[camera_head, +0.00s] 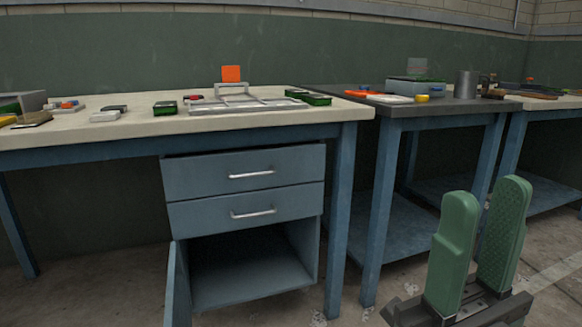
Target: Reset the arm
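My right gripper (478,240) shows at the lower right, with two green padded fingers pointing up on a dark base. A narrow gap shows between the fingers, and nothing is held there. It is in front of the workbenches, apart from them. My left gripper and arm do not show.
A blue-framed workbench (345,112) has two closed drawers (245,172) and an open cabinet (250,268) below. Floor shows at the lower right.

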